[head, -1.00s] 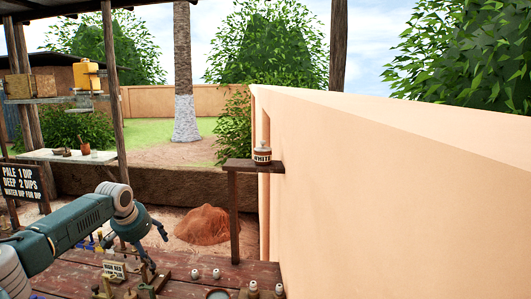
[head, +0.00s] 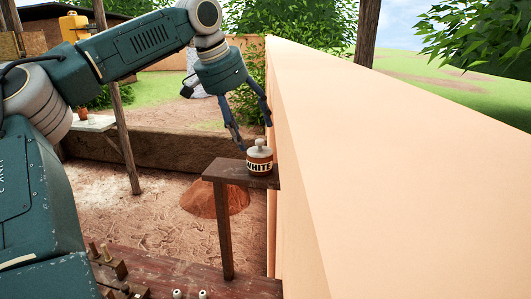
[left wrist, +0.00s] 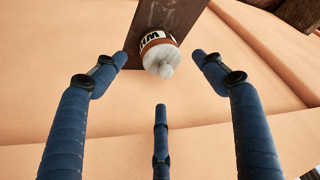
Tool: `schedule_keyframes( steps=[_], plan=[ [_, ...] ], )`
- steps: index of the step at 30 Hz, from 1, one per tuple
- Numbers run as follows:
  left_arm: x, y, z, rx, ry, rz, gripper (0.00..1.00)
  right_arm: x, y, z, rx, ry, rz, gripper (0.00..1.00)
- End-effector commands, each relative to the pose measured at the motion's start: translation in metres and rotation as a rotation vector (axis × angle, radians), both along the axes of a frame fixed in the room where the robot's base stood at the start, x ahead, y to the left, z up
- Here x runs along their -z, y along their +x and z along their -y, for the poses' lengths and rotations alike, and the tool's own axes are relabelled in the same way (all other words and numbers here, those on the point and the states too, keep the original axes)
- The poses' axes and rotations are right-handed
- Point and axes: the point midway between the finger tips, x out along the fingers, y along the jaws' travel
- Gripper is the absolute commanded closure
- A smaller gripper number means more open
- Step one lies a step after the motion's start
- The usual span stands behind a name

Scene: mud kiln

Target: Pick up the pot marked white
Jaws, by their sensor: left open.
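The pot marked white (head: 259,161) stands upright on a small wooden shelf (head: 222,172) beside the wall. My left gripper (head: 252,138) is open and empty just above the pot, fingers pointing down. In the left wrist view the pot (left wrist: 160,55) shows lid first, at the upper middle, beyond the spread fingers of the left gripper (left wrist: 163,85). No finger clearly touches it. My right gripper is not in view.
A tall plastered wall (head: 400,190) runs along the right, close beside the shelf. A wooden bench (head: 190,270) with small items lies at the lower front. A mound of reddish earth (head: 215,198) is on the ground behind the shelf post. A wooden post (head: 120,110) stands left.

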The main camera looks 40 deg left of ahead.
Motion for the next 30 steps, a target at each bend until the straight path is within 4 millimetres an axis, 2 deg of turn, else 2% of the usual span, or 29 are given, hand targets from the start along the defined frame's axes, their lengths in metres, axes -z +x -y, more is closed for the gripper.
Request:
schedule_keyframes(
  steps=[3,9,14,20,24,30],
  plan=[
    [0.014,0.006,0.003,0.004,-0.002,-0.008,0.29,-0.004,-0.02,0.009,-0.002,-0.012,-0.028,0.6],
    [0.041,0.018,0.003,0.003,-0.001,-0.006,0.29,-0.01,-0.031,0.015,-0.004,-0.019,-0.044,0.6],
    [0.05,0.023,0.003,0.003,-0.002,-0.005,0.29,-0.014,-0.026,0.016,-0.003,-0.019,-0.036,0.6],
    [0.071,0.039,-0.001,0.002,-0.002,-0.009,0.29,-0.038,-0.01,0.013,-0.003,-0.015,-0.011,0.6],
    [0.088,0.046,0.0,0.003,-0.001,-0.006,0.29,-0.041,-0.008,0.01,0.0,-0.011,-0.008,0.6],
    [0.094,0.048,0.001,0.003,-0.001,-0.003,0.29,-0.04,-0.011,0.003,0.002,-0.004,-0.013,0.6]
  ],
)
